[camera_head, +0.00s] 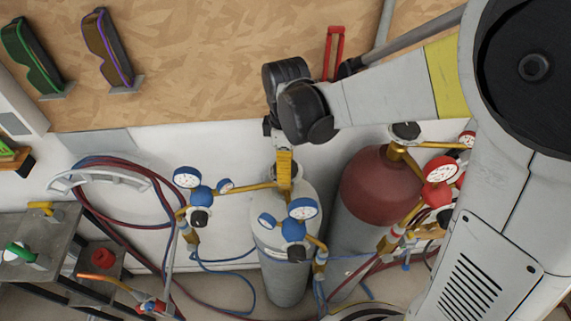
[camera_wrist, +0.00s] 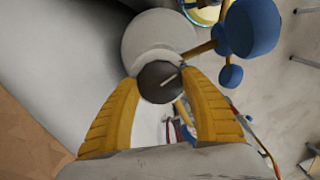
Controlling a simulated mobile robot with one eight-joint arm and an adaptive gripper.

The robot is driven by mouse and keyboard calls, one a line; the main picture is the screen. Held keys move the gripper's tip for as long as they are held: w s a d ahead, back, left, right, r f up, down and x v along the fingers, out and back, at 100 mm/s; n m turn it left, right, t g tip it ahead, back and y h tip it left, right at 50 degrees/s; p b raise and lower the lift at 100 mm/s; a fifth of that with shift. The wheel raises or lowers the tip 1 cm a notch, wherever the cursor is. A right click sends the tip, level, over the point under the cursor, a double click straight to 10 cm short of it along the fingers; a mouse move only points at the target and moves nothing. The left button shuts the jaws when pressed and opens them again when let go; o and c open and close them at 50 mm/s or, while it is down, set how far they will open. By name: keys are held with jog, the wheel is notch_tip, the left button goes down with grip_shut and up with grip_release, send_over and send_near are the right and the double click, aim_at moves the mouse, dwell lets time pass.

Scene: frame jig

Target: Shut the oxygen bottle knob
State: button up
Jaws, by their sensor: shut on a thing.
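The oxygen bottle is the light grey cylinder (camera_head: 284,270) with blue gauges, standing upright against the wall in the head view. Its rounded top (camera_wrist: 150,38) shows in the wrist view. The oxygen bottle knob (camera_wrist: 160,82) is dark and round with a pale line on its face, and sits between my fingers in the wrist view. My gripper (camera_wrist: 163,90) has yellow fingers, one on each side of the knob, shut on it. In the head view my gripper (camera_head: 284,170) points down over the bottle's top and hides the knob.
A red-topped bottle (camera_head: 380,185) with red gauges stands close to the right. Blue-backed gauges (camera_head: 295,230) stick out in front of the grey bottle. Hoses (camera_head: 110,165) hang on the wall at left, above a metal cart (camera_head: 50,235). Goggles (camera_head: 107,50) hang on the board.

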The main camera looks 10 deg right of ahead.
jog(key=m+b, duration=0.1)
jog(key=m, duration=0.3)
jog(key=shift+m, duration=0.3)
jog(key=m+b, duration=0.1)
jog(key=m, duration=0.9)
jog(key=shift+b, duration=0.3)
jog(key=m, duration=0.5)
jog(key=m+b, duration=0.1)
jog(key=m, duration=0.4)
jog(key=shift+m, duration=0.4)
jog(key=m, duration=0.4)
jog(key=shift+m, duration=0.3)
jog(key=m, duration=0.4)
jog(key=shift+m, duration=0.3)
jog(key=m, duration=0.4)
jog(key=shift+m, duration=0.4)
